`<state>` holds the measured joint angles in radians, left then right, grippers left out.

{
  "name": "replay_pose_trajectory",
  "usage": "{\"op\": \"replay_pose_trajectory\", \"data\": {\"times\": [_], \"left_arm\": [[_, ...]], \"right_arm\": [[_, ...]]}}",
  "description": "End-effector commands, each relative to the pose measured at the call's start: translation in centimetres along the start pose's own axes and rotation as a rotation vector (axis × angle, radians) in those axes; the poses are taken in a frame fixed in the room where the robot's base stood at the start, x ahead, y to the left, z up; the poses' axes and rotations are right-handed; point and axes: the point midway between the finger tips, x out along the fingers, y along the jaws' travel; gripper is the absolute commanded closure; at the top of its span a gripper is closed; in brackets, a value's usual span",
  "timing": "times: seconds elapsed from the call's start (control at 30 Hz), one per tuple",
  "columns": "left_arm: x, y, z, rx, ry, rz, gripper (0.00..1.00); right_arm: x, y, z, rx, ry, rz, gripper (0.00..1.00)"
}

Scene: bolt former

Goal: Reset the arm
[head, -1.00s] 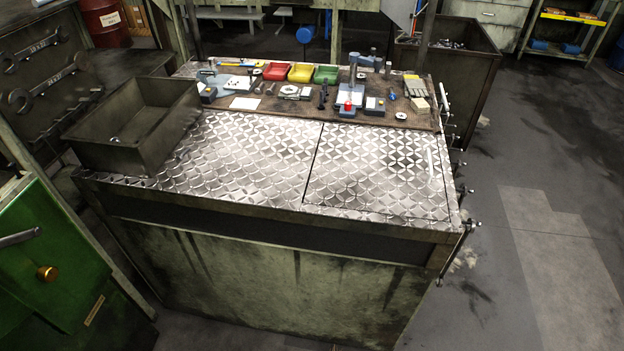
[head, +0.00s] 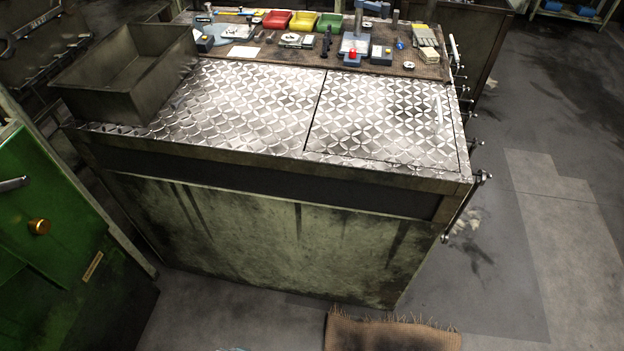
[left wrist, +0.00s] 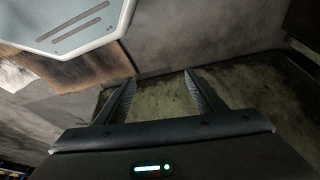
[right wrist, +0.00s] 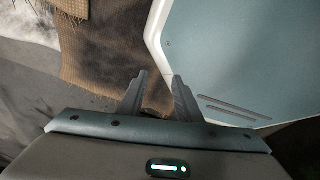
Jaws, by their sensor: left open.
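My left gripper (left wrist: 159,77) shows in the left wrist view with its two fingers apart and nothing between them. Behind it is a stained greenish panel. My right gripper (right wrist: 160,76) shows in the right wrist view, its fingers apart by a narrower gap and empty. A brown mat (right wrist: 115,45) lies on the floor beyond it. Neither gripper nor arm shows in the head view.
Colored trays (head: 302,21) and small tools are at the back. A green cabinet (head: 50,230) is left; a fringed mat (head: 390,335) lies in front.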

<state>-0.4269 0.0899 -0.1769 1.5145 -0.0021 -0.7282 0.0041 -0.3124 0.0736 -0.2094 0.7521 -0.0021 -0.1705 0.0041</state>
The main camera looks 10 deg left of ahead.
Motion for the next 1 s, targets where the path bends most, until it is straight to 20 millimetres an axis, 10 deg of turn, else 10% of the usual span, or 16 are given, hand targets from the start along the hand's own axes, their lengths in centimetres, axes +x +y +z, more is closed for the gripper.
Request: {"op": "replay_pose_trajectory", "data": {"times": [0.4, 1.0], "left_arm": [[11.5, 1.2, 11.6, 0.017, 0.016, 0.017, 0.37], [13.1, 1.4, 14.8, 0.022, 0.029, 0.022, 0.37]], "right_arm": [[2.9, -0.7, -3.2, 0.000, 0.092, -0.008, 0.69], [3.3, -0.9, -4.2, 0.000, 0.118, -0.010, 0.69]]}}
